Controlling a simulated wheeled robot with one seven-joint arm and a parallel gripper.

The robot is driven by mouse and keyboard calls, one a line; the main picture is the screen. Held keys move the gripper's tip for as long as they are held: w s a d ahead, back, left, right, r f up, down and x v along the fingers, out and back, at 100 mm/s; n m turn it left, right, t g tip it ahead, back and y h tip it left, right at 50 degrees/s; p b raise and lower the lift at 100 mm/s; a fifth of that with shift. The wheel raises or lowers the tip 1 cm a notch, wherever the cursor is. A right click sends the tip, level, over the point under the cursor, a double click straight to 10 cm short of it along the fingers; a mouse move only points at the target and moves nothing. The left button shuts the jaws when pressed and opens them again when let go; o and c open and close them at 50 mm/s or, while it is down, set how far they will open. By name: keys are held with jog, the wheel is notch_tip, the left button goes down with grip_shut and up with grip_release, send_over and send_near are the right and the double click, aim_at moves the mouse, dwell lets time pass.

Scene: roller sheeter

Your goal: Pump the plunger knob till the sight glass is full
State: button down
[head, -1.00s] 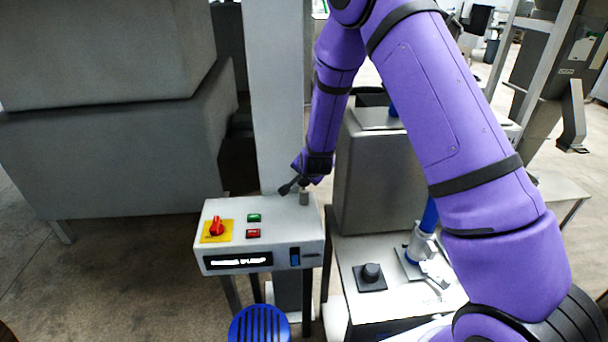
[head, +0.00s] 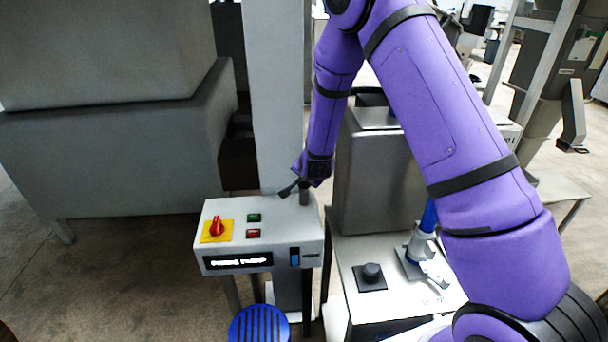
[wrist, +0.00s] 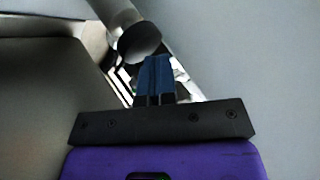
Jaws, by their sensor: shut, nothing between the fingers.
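The pump box (head: 262,236) is a light grey housing with a printed label on its front. A small blue window, apparently the sight glass (head: 295,257), is on its front at the right; its level is too small to read. A short grey plunger post (head: 304,196) stands at the box's back right corner. My gripper (head: 289,187) is right at the top of this post, partly hiding it. In the wrist view, the dark round plunger knob (wrist: 140,41) on a grey stem is just beyond my blue fingertips (wrist: 158,66). The fingers are shut and empty; contact is unclear.
A red rotary switch (head: 216,227) on a yellow plate and green and red buttons (head: 253,225) are on the box top. A grey column (head: 275,100) rises behind. A bench with a black knob (head: 371,272) stands at right, large grey machinery at left.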

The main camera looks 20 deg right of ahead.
dwell(0.6)
jog(key=shift+r, duration=2.15)
jog(key=shift+r, duration=2.55)
jog(key=shift+r, duration=0.1)
